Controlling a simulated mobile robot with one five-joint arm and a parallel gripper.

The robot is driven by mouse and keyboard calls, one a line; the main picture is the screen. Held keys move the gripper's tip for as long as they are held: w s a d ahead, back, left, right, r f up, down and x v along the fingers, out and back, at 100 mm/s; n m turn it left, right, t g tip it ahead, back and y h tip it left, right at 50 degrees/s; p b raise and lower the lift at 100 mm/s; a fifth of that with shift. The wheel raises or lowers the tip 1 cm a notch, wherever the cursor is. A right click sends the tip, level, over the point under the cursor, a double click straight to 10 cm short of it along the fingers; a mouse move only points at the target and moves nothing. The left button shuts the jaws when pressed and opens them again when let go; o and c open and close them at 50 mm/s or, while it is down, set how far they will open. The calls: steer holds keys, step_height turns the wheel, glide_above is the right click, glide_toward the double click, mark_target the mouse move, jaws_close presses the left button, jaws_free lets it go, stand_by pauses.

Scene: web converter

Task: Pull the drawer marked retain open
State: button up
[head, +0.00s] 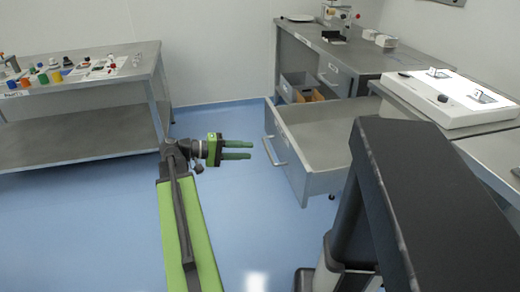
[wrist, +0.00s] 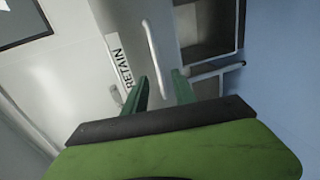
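The drawer (head: 312,182) stands pulled well out of the grey bench in the head view, its empty inside showing. Its bar handle (head: 274,151) is on the front face. In the wrist view the front carries a RETAIN label (wrist: 121,68), with the pale handle (wrist: 153,50) beside it. My gripper (head: 252,150) is just left of the handle, pointing at it, with a small gap between them in the head view. The two green fingers (wrist: 160,76) are apart, and the handle's lower end shows between them in the wrist view. I see no grip on it.
A grey bench (head: 345,57) with another shut drawer (head: 334,76) and an open bay holding boxes stands behind. A white light box (head: 450,97) sits on the right. A table (head: 85,135) with small coloured items is at left. Blue floor (head: 110,220) is clear left of the drawer.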

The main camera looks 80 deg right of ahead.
steer(key=p+v, duration=0.1)
steer(key=v, duration=0.9)
steer(key=shift+s+f, duration=0.1)
